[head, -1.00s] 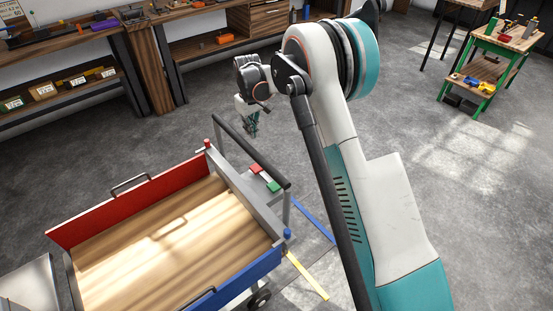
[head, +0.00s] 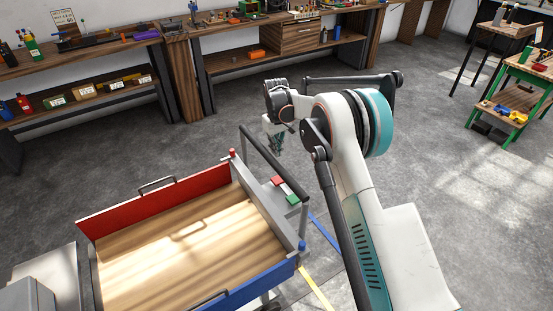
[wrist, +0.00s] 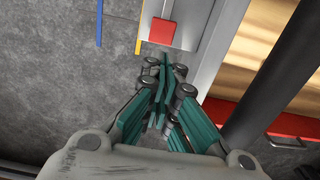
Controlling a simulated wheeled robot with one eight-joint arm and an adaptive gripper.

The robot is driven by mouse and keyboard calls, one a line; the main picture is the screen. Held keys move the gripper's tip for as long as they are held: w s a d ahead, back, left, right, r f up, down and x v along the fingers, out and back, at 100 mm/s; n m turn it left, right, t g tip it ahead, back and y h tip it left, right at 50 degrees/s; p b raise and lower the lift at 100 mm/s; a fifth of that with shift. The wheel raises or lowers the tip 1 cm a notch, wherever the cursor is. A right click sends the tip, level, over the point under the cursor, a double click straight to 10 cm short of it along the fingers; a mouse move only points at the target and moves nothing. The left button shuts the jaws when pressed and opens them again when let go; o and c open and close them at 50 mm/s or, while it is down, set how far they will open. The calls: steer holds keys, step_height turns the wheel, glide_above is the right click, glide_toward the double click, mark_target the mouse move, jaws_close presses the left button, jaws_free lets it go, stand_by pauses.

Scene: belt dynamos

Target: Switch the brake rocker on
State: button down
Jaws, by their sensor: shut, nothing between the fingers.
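The brake rocker shows as a red pad (head: 278,181) and a green pad (head: 293,199) on the grey end of a cart, beside its dark handle bar. In the wrist view the red pad (wrist: 161,33) is just ahead of the fingertips on a pale plate; the green pad is not seen there. Which side of the rocker is pressed in, I cannot tell. My gripper (head: 278,146) points down, above and behind the red pad in the head view. Its teal fingers (wrist: 163,68) are shut and empty, apparently apart from the rocker.
The dark handle bar (head: 271,160) runs close beside the rocker and crosses the right of the wrist view (wrist: 272,88). The cart's red side wall (head: 160,200) and blue side wall (head: 250,286) flank its wooden bed. Open grey floor (head: 425,150) lies to the right.

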mark_target(276, 177)
step_height(276, 177, down, 13)
steer(key=b, duration=0.3)
steer(key=shift+r+b, duration=0.1)
steer(key=shift+b, duration=0.2)
steer(key=shift+f+b, duration=0.35)
steer(key=shift+f, duration=0.15)
steer(key=shift+w+a+f, duration=0.15)
steer(key=shift+w+f, duration=0.05)
steer(key=shift+f, duration=0.05)
steer(key=shift+r, duration=0.9)
steer(key=shift+r+p, duration=0.3)
step_height(276, 177, up, 13)
steer(key=w+a+p, duration=0.1)
steer(key=w+p, duration=0.1)
steer(key=p, duration=0.1)
steer(key=shift+a+p, duration=0.25)
steer(key=shift+p, duration=0.15)
steer(key=shift+w, duration=0.1)
